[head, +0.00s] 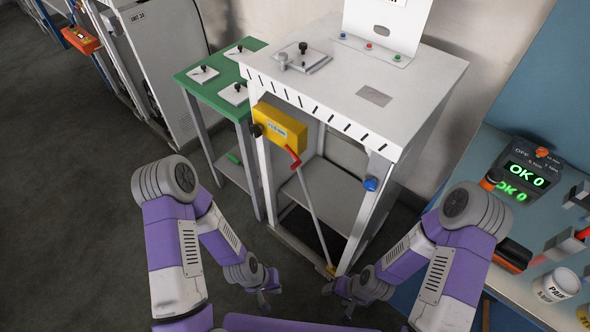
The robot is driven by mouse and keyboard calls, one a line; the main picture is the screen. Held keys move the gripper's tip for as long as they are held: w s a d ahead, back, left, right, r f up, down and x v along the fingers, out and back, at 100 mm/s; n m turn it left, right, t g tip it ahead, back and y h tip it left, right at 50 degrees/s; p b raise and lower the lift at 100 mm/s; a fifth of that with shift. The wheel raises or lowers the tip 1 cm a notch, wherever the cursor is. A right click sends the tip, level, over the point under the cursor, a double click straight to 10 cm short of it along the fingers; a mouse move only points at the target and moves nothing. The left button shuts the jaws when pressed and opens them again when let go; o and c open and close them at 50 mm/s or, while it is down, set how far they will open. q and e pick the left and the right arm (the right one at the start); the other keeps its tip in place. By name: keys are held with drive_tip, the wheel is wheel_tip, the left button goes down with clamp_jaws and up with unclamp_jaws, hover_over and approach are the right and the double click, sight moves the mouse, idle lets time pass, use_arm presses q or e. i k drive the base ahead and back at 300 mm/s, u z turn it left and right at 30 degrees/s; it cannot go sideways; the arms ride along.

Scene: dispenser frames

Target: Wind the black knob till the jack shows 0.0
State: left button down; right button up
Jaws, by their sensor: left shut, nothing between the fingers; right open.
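The yellow jack box (280,128) is fixed to the front left leg of the white table frame. Its small pale display (276,128) is too small to read surely. The black knob (257,130) sticks out of the box's left side. A red lever (293,157) hangs at its lower right, and a thin grey rod runs down from there to a yellow foot. My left gripper (267,298) is shut and empty, low in front of the frame and well below the knob. My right gripper (338,300) is open, near the rod's foot, apart from the knob.
The white table (440,75) carries a plate with a black knob (303,48). A green table (195,75) stands at left with several knobbed plates. A blue knob (371,184) sits on the right leg. A blue bench at right holds a readout (524,172) showing "OK 0". Floor at left is clear.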

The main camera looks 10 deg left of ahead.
sight(256, 131)
drive_tip(key=k, duration=1.25)
drive_tip(key=u, duration=0.8)
drive_tip(key=i, duration=1.55)
drive_tip(key=z, duration=0.95)
